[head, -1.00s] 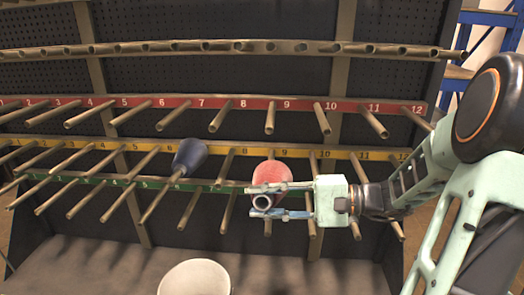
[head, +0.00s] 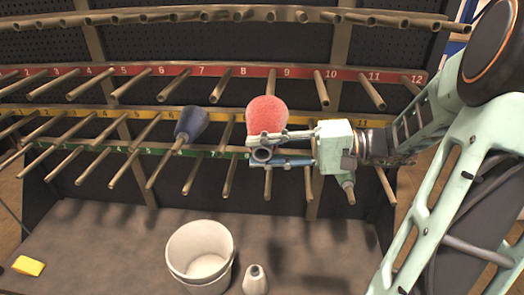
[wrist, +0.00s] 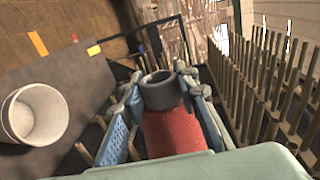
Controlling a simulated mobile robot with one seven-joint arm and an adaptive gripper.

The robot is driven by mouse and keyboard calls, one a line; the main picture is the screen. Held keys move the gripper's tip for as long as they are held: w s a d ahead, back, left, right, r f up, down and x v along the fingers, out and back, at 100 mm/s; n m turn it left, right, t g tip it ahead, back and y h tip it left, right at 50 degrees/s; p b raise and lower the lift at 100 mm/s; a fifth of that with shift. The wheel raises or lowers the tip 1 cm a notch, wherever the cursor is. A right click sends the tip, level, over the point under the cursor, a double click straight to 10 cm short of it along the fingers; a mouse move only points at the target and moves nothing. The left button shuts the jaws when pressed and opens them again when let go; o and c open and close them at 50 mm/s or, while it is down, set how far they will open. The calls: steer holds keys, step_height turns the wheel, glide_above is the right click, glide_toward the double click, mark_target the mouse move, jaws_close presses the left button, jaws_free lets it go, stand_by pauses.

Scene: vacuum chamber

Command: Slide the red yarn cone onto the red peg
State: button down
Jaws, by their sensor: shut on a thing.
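The red yarn cone (head: 268,113) is in my gripper (head: 254,152). Its open grey tube end points toward the head camera, and its wide red body points toward the rack. In the wrist view, the two fingers close around the grey tube (wrist: 160,91), with the red yarn (wrist: 172,132) below it. The red strip (head: 225,71) carries numbered pegs that stick out toward me. The cone is below this strip, in front of the pegs around 8 and 9. It hides part of the rack, and I cannot tell its distance from the pegs.
A dark blue cone (head: 192,123) sits on a lower peg to the left. Yellow (head: 60,111) and green (head: 120,149) strips carry more pegs close together. A white bucket (head: 200,252), a small pale cone (head: 255,281) and a yellow block (head: 28,266) are on the grey surface below.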

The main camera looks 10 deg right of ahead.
steer(key=shift+w+d+f, duration=0.1)
steer(key=shift+w+d, duration=0.2)
steer(key=shift+w, duration=0.6)
steer(key=shift+w+d+r, duration=0.1)
steer(key=shift+w+d, duration=0.15)
steer(key=shift+w, duration=0.6)
steer(key=shift+w+d+f, duration=0.1)
steer(key=shift+w+d, duration=0.2)
steer(key=shift+w, duration=0.7)
steer(key=shift+w+d, duration=0.25)
steer(key=shift+w, duration=0.5)
steer(key=shift+w+d, duration=0.3)
steer(key=shift+w, duration=0.45)
steer(key=shift+w+d, duration=0.25)
steer(key=shift+w, duration=0.5)
steer(key=shift+w+b, duration=0.1)
steer(key=shift+b, duration=0.3)
steer(key=shift+w+d+f, duration=0.1)
steer(key=shift+w+d, duration=0.15)
steer(key=shift+w, duration=0.5)
steer(key=shift+w+d, duration=0.25)
steer(key=shift+w, duration=0.55)
steer(key=shift+w+d+f, duration=0.1)
steer(key=shift+w+d, duration=0.15)
steer(key=shift+w, duration=0.5)
steer(key=shift+r, duration=0.1)
